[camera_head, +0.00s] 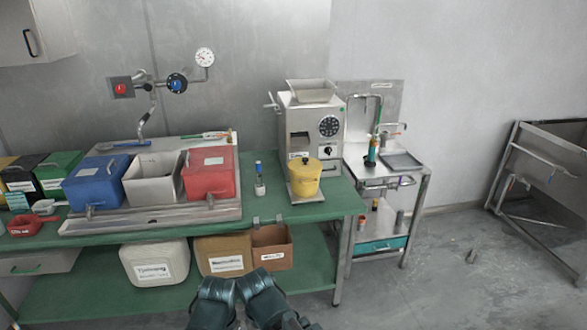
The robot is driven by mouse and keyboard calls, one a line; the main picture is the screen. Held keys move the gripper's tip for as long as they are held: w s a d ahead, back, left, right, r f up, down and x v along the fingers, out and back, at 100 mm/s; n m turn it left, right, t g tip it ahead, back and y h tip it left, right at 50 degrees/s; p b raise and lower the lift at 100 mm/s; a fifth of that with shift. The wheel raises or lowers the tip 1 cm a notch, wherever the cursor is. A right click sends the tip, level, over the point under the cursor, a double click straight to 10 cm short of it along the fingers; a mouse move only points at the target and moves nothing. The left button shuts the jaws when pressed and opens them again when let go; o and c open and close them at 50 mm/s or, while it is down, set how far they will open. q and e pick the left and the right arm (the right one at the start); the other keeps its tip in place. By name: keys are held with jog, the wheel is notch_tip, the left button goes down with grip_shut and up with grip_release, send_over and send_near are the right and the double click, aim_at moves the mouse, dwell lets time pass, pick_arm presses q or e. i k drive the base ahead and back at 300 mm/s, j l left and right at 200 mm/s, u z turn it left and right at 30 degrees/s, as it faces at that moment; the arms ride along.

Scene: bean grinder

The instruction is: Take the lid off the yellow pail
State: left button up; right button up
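The yellow pail (305,183) stands upright on a small tray in front of the grinder (312,125), near the right end of the green bench. Its yellow lid (304,163) sits on top and covers the opening. Two dark teal parts of my arms show side by side at the bottom centre, well below and in front of the pail. No gripper fingers can be made out on them, and nothing of mine touches the pail.
A blue bin (95,183), a white bin (152,180) and a red bin (209,174) stand further left. A metal cart (385,179) stands right.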

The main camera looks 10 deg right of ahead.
aim_at(299, 165)
jog(key=i+l+u, duration=0.1)
jog(key=l+u, duration=0.15)
jog(key=u, duration=0.25)
jog(key=i+l+u, duration=0.1)
jog(key=l+u, duration=0.2)
jog(key=u, duration=0.2)
jog(key=l+u, duration=0.2)
jog(key=l, duration=0.45)
jog(key=l+u, duration=0.2)
jog(key=l, duration=0.5)
jog(key=l+u, duration=0.15)
jog(key=l, duration=0.5)
jog(key=k+l+u, duration=0.2)
jog(key=l, duration=0.45)
